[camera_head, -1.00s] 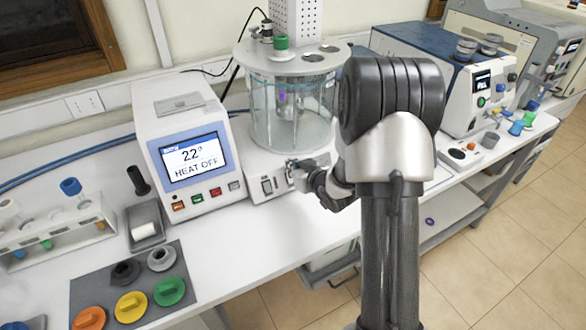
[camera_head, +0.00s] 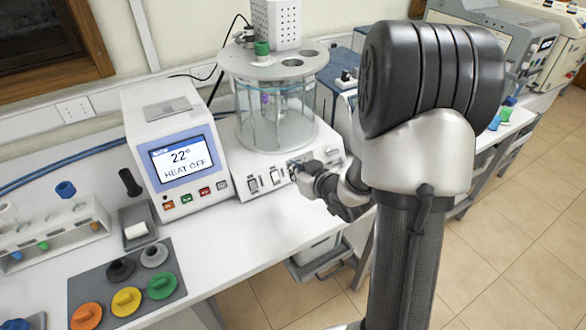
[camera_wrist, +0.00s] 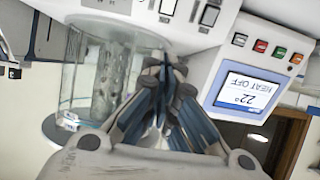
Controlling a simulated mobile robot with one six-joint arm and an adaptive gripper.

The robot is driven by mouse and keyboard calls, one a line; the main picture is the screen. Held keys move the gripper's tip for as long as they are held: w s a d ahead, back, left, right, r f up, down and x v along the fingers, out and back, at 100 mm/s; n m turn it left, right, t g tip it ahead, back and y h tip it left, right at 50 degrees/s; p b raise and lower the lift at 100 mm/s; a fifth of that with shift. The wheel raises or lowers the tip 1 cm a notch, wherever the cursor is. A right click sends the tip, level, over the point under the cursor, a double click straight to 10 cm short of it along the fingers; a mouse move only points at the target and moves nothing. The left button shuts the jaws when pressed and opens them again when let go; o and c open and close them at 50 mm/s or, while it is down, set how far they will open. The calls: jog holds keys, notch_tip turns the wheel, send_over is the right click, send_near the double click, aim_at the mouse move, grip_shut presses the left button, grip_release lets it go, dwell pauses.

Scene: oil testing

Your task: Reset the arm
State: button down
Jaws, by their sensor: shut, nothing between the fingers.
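My gripper (camera_head: 296,170) is at the front panel of the bath unit, close to its switches, in the head view. In the wrist view my gripper (camera_wrist: 166,68) is shut with its fingertips together and nothing between them. The bath unit's base (camera_head: 240,180) carries a clear glass bath (camera_head: 285,115) with a round lid (camera_head: 285,65). Whether the fingertips touch the panel I cannot tell. My arm covers the right part of the head view.
A white heater box (camera_head: 150,120) reads 22° and HEAT OFF; its screen also shows in the wrist view (camera_wrist: 243,92). A grey mat (camera_head: 180,290) with coloured caps, a tube rack (camera_head: 50,240) and a small holder (camera_head: 137,215) stand on the left. Instruments line the back right.

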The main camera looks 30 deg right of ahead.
dwell(0.3)
jog(key=s+a+r+g+h, duration=0.3)
jog(key=s+a+r+g, duration=0.1)
jog(key=s+r, duration=0.5)
jog(key=s+a+r+g+y, duration=0.1)
jog(key=s+a, duration=0.4)
jog(key=s, duration=0.5)
jog(key=s+a+r+g+y, duration=0.1)
jog(key=s+a+r+g, duration=0.2)
jog(key=s+a, duration=0.3)
jog(key=s, duration=0.3)
jog(key=shift+s+a+y, duration=0.25)
jog(key=shift+s+y, duration=0.05)
jog(key=shift+s, duration=0.1)
